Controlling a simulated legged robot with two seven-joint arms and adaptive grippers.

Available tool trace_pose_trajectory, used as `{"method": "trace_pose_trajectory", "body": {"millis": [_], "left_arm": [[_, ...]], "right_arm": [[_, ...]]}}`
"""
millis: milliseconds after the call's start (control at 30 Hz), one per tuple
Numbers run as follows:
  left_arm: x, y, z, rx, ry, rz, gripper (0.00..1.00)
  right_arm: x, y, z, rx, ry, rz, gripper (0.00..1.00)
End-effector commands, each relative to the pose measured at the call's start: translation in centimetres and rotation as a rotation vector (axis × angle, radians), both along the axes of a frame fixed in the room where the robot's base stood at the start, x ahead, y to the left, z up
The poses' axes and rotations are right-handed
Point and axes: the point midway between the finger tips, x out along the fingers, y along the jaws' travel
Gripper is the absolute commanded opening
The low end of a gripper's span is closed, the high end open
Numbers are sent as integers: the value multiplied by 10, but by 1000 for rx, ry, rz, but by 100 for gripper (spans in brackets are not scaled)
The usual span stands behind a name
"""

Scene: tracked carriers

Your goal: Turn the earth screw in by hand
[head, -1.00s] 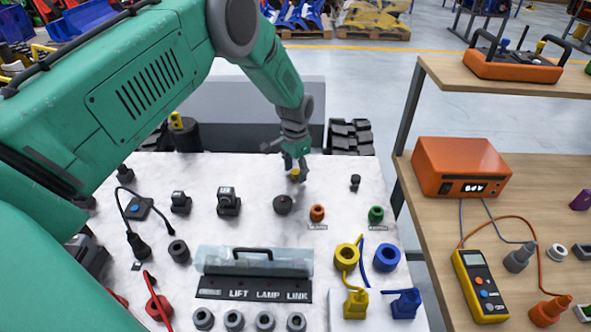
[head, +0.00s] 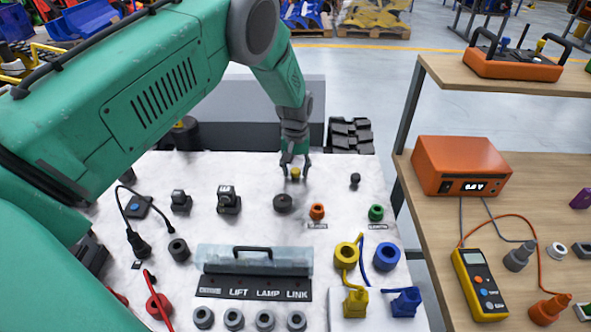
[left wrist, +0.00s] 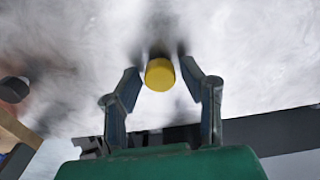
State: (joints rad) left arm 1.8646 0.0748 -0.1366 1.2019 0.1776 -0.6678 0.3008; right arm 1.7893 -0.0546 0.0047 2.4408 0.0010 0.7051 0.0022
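The earth screw appears to be the small yellow round knob (head: 295,173) near the back edge of the white panel (head: 250,172). My left gripper (head: 295,175) points down at it, one finger on each side. In the left wrist view the yellow knob (left wrist: 159,75) sits between the fingertips of my left gripper (left wrist: 161,78). The fingers are open, with a narrow gap visible on both sides of the knob. The knob's lower part is hidden beneath its top. My right gripper is not in view.
A black round knob (head: 283,203) and a small black post (head: 355,180) stand near the gripper. Orange (head: 317,211) and green (head: 376,212) caps stand in front. A clear-covered box (head: 254,262) lies nearer. A wooden bench (head: 408,172) stands at right.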

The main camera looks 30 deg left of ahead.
Motion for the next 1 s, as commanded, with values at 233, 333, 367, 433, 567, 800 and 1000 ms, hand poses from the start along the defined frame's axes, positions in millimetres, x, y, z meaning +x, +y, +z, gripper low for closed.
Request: {"method": "trace_pose_trajectory", "body": {"millis": [233, 333, 367, 433, 567, 800, 1000], "left_arm": [[0, 0, 0, 0, 0, -10, 5], [0, 0, 0, -2, 0, -110, 5], [0, 1, 0, -2, 0, -162, 5], [0, 0, 0, -3, -1, -305, 5], [0, 0, 0, -4, -1, -568, 5], [0, 0, 0, -1, -1, -848, 5], [0, 0, 0, 0, 0, -855, 5]], "right_arm": [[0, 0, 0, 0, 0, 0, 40], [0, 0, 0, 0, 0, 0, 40], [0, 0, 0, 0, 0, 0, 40], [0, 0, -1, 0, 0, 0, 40], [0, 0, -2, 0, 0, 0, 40], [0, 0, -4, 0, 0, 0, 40], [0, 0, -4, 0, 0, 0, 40]]}}
